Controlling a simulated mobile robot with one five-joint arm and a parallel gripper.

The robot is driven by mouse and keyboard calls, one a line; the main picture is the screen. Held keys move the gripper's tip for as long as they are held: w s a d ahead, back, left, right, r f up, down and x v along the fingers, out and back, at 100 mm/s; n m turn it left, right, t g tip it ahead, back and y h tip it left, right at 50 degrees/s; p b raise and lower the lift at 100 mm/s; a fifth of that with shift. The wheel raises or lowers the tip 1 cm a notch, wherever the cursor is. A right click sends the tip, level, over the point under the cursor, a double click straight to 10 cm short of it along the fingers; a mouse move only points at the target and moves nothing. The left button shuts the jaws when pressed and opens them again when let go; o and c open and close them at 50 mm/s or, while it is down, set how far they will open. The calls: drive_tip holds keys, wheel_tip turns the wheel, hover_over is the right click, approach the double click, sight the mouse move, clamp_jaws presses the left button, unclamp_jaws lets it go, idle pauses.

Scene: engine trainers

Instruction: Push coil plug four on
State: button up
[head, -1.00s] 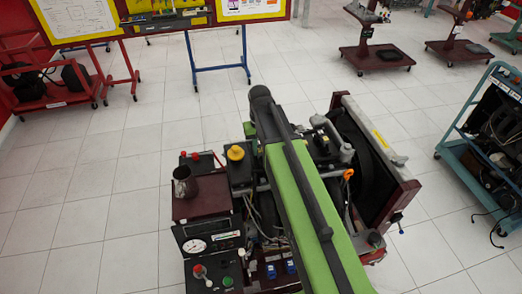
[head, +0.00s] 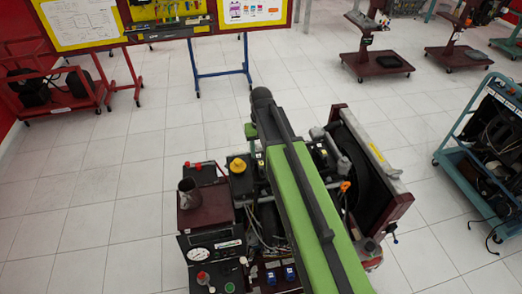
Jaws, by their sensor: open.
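The engine trainer (head: 207,219) stands below my green arm, which crosses over its middle. I cannot make out coil plug four; the arm covers much of the engine, and the small parts beside it are too small to tell apart. An orange piece (head: 345,186) shows right of the arm, and a yellow cap (head: 238,166) shows left of it. Grey wires (head: 262,228) hang at the engine's left side. My gripper is not visible; only the upper part of the arm shows.
A metal cup (head: 188,192) stands on the trainer's dark red box, above a round gauge (head: 201,254). The radiator frame (head: 372,165) borders the engine on the right. A teal trainer stand (head: 447,160) is farther right. Tiled floor is clear on the left.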

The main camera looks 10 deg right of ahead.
sight(261, 162)
wheel_tip(261, 162, up, 11)
drive_tip(key=p, duration=0.9)
drive_tip(key=shift+f, duration=0.1)
